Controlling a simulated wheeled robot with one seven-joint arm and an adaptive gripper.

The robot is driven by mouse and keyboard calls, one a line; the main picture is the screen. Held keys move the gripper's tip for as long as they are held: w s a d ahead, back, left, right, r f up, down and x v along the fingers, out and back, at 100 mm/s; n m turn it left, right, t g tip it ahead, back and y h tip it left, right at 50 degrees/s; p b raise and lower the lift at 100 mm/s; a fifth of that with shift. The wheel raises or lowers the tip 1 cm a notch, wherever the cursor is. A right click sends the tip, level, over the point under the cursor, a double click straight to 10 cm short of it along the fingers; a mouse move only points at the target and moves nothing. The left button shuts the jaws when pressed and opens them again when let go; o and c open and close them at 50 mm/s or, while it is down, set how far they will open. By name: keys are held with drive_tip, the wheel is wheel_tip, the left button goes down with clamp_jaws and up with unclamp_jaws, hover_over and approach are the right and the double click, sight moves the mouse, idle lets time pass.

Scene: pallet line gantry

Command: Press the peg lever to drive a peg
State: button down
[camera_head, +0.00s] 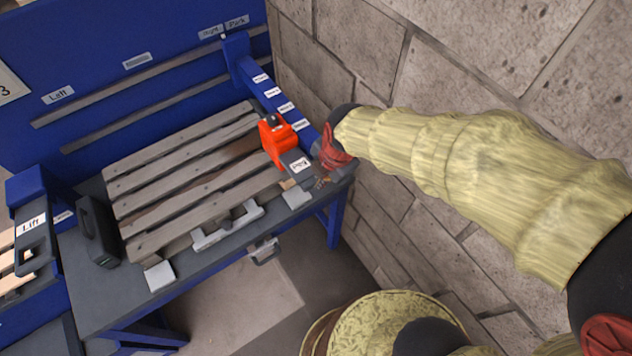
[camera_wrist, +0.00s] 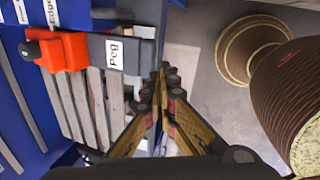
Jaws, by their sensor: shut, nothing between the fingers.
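The peg lever (camera_head: 296,166) is a dark grey block with a white "Peg" label, joined to an orange unit (camera_head: 276,138) at the pallet's right corner. In the wrist view the lever (camera_wrist: 97,50) points right from the orange unit (camera_wrist: 62,51). My gripper (camera_head: 322,181) is shut and empty, just right of the lever's labelled end. In the wrist view its closed fingertips (camera_wrist: 160,78) are beside the lever's free end. I cannot tell whether they touch it. No peg can be made out.
A slatted wooden pallet (camera_head: 190,165) lies on the dark table (camera_head: 100,290), with grey blocks along its front edge. A blue rail with several labels (camera_head: 275,95) runs behind the lever. A stone wall (camera_head: 330,50) stands close on the right. A "Lift" unit (camera_head: 33,235) is at left.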

drive_tip(key=v, duration=0.3)
drive_tip(key=shift+d, duration=0.15)
idle(0.5)
